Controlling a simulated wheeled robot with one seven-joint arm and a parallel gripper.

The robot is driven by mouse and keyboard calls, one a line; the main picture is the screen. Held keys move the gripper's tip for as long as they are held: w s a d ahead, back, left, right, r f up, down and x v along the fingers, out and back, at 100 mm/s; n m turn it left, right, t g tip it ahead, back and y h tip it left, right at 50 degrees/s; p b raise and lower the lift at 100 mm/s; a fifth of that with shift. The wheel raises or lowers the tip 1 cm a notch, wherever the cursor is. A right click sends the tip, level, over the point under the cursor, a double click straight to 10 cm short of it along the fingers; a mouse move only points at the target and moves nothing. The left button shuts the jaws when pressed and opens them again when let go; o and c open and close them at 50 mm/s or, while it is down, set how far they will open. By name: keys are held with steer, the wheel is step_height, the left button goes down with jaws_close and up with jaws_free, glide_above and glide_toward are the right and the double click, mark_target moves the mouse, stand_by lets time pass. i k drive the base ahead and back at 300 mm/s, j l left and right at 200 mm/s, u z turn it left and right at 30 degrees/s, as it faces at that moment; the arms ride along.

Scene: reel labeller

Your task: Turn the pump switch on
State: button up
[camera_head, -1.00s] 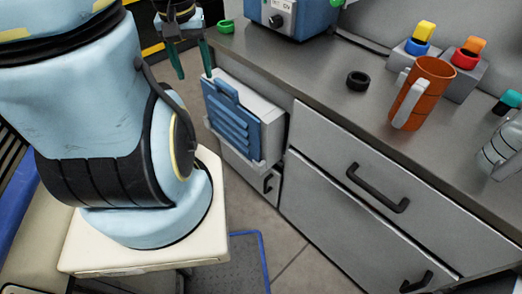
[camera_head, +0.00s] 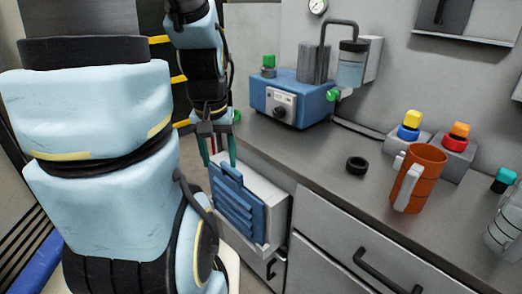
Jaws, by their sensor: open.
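The pump is a blue box (camera_head: 312,104) with a pale front panel (camera_head: 273,99), standing on the grey counter at its far left part. A dark knob (camera_head: 280,112), which looks like its switch, sits low on that panel; its setting is too small to read. My gripper (camera_head: 218,158) points down in front of the counter's left end, left of and nearer than the pump. Its two green-tipped fingers are apart with nothing between them. It is clear of the knob.
A blue louvred box (camera_head: 238,211) hangs on the cabinet side just below my gripper.

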mark_target(278, 113)
steer(key=j+u, duration=0.85)
steer(key=i+l, duration=0.05)
